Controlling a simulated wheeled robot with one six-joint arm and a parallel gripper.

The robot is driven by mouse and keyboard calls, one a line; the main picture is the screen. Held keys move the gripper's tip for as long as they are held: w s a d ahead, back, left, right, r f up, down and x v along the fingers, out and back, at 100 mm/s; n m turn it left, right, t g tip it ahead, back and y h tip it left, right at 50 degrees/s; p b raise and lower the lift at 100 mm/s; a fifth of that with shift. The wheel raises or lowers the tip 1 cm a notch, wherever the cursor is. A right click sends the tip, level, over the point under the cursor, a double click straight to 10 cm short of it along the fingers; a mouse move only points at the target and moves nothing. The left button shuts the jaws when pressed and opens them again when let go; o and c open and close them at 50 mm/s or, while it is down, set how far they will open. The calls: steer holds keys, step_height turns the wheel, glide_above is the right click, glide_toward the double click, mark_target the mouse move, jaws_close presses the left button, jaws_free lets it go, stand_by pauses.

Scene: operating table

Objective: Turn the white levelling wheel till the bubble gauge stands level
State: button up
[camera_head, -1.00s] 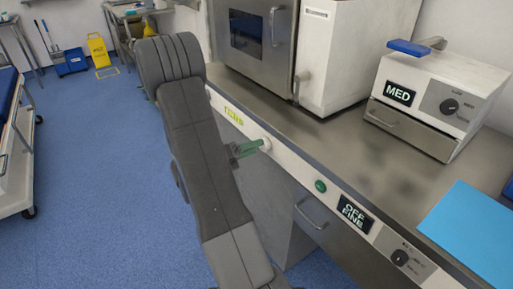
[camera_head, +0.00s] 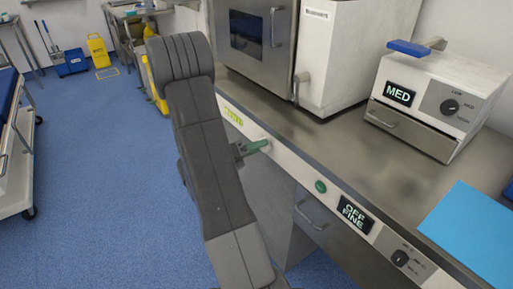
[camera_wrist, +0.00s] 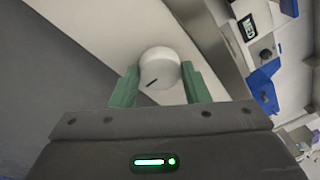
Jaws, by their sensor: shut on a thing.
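The white levelling wheel (camera_wrist: 159,66) is a round white knob with a short dark line on its face pointing to the lower left in the wrist view. My gripper (camera_wrist: 160,76) has its green fingers on either side of the wheel and is shut on it. In the head view my gripper (camera_head: 257,146) is at the bench's front panel, and the wheel is mostly hidden there. A small yellow-green strip (camera_head: 233,116) on the panel, left of my gripper, may be the bubble gauge. It is too small to show where a bubble stands.
Right along the panel are a green button (camera_head: 320,186), a dark display (camera_head: 355,213) reading OFF FINE, and a black knob (camera_head: 400,257). A white MED box (camera_head: 435,100) and a blue sheet (camera_head: 475,232) lie on the bench (camera_head: 345,135).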

steer(key=m+y+b, duration=0.1)
steer(key=m+b, duration=0.4)
steer(key=m, duration=0.1)
steer(key=m+t+y+b, duration=0.1)
steer(key=m+b, duration=1)
steer(key=shift+s+d+m+y, duration=0.15)
steer(key=shift+s+m+y, duration=0.05)
steer(key=shift+m+y, duration=0.2)
steer(key=shift+r+b, duration=0.15)
steer(key=shift+b, duration=0.2)
steer(key=o, duration=1)
